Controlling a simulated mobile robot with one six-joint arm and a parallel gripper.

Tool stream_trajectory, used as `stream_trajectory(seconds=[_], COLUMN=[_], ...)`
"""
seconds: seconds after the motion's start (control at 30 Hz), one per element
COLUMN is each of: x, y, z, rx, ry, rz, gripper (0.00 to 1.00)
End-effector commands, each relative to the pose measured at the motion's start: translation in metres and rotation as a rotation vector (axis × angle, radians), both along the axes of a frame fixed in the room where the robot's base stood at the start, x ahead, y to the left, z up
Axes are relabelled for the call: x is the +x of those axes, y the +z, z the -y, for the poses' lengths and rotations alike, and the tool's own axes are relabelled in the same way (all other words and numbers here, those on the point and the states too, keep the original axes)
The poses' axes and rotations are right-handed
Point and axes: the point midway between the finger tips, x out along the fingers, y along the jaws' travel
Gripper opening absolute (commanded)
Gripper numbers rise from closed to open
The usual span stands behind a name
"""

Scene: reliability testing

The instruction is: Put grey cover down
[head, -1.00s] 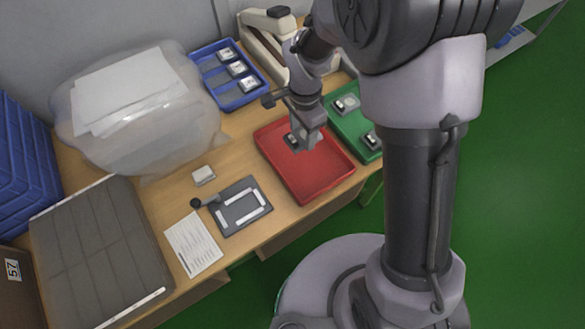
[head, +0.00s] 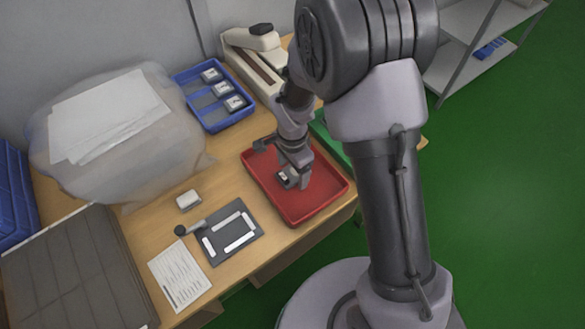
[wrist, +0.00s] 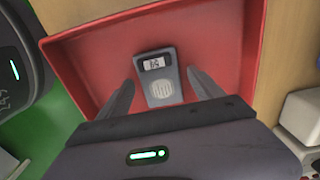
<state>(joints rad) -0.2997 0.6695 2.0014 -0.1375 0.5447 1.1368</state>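A small grey device (wrist: 163,92) with a pale display and a round grille lies in the red tray (wrist: 95,55). It also shows in the head view (head: 283,178), partly covered by my gripper. My gripper (wrist: 160,76) is open, with one finger on each side of the device and a gap on both sides. I cannot tell its height above the tray floor. No part is clearly marked as a grey cover. A small pale grey block (head: 188,200) stands alone on the table, left of the red tray (head: 318,205).
A dark fixture plate (head: 215,252) with white strips and a black-knobbed clamp lies left of the tray, beside a printed sheet (head: 180,273). A blue tray (head: 208,120) with several devices is behind. A green tray (head: 325,135) is mostly hidden by my arm. A large plastic-wrapped bundle (head: 110,165) stands left.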

Motion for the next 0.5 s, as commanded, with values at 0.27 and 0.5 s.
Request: stream_trajectory(seconds=[0.27, 0.5], x=[0.0, 0.001], y=[0.003, 0.064], z=[0.0, 0.0], rx=[0.0, 0.001], ry=[0.0, 0.001], rz=[0.0, 0.004], gripper=[0.76, 0.76])
